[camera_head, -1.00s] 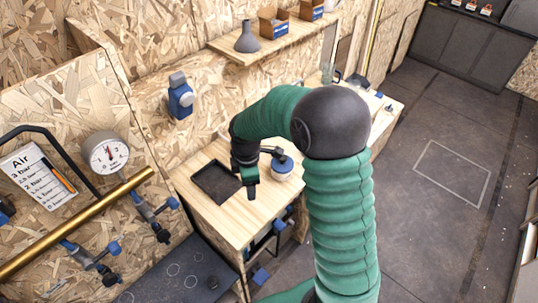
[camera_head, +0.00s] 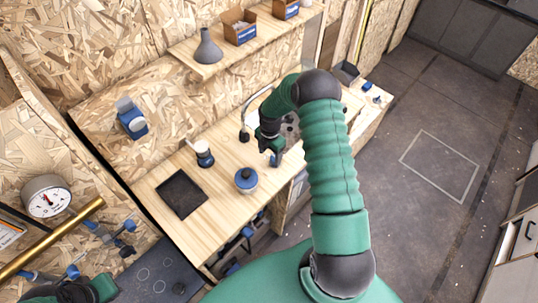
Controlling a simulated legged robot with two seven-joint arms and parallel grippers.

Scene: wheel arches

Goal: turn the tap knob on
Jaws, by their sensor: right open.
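A grey tap with a curved spout (camera_head: 250,104) stands at the back of the wooden counter (camera_head: 222,205). My right gripper (camera_head: 272,157) is open, pointing down over the counter just right of the tap. A small blue patch shows at its fingertips; I cannot tell whether it is the knob or part of the gripper. The gripper and wrist hide the area beside the tap, so I cannot make out the tap knob for certain. Part of my left arm shows at the bottom left edge, but its gripper jaws do not show.
A shelf (camera_head: 230,55) with a grey funnel (camera_head: 208,47) is above. A pressure gauge (camera_head: 46,197) and a brass pipe (camera_head: 52,238) are at left.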

